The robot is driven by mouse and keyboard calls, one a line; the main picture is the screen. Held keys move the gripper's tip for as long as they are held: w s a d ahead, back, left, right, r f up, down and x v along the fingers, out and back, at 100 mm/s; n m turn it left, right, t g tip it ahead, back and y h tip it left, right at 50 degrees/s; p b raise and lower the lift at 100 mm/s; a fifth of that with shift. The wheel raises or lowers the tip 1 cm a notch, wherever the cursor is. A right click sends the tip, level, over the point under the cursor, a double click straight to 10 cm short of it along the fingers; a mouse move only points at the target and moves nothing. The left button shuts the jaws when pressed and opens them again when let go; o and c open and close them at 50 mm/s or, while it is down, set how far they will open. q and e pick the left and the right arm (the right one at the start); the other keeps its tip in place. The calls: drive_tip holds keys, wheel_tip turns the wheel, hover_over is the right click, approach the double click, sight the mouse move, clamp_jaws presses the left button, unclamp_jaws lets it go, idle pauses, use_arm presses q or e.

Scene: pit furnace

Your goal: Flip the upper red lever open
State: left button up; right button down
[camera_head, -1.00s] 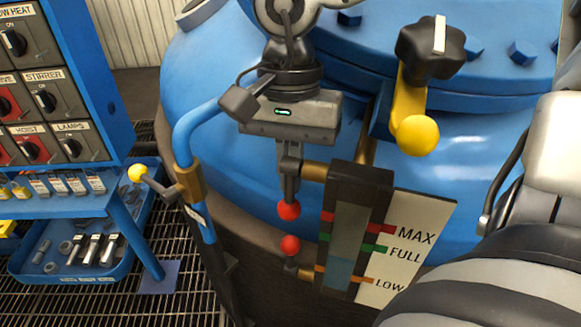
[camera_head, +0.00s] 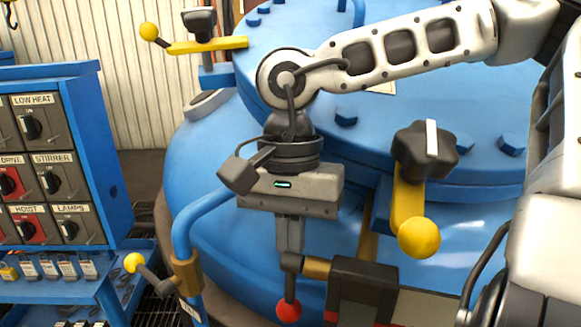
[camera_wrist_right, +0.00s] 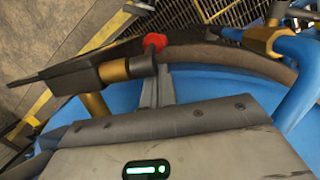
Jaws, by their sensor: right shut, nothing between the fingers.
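The upper red lever is a dark arm with a red ball (camera_head: 289,309) at its end. In the right wrist view the red ball (camera_wrist_right: 154,43) shows beyond the shut fingers (camera_wrist_right: 156,92), beside the brass fitting. I cannot tell whether the fingertips touch the lever. My left gripper is not in view.
A blue bent pipe with a yellow-ball lever (camera_head: 134,263) stands left of the gripper. A black knob (camera_head: 426,150) and a yellow ball handle (camera_head: 419,237) are to the right. The blue furnace lid (camera_head: 400,120) lies behind. A switch panel (camera_head: 45,165) stands at far left.

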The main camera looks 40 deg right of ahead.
use_arm(q)
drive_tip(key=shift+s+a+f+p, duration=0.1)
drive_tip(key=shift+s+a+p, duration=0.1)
drive_tip(key=shift+p, duration=0.1)
use_arm(e)
wheel_tip(320, 180, up, 13)
drive_tip(key=w+d, duration=0.1)
drive_tip(key=shift+w+d+f, duration=0.15)
drive_tip(key=shift+w+d, duration=0.05)
drive_tip(key=shift+d, duration=0.05)
use_arm(q)
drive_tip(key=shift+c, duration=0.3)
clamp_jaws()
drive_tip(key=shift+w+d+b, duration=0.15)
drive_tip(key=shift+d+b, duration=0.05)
drive_tip(key=shift+b, duration=0.25)
use_arm(e)
drive_tip(key=f, duration=0.5)
drive_tip(key=s+a+f, duration=0.1)
drive_tip(key=f, duration=0.4)
drive_tip(key=a+f, duration=0.1)
drive_tip(key=f, duration=0.4)
drive_tip(key=shift+s+f, duration=0.25)
drive_tip(key=shift+s, duration=0.1)
drive_tip(key=shift+r, duration=0.1)
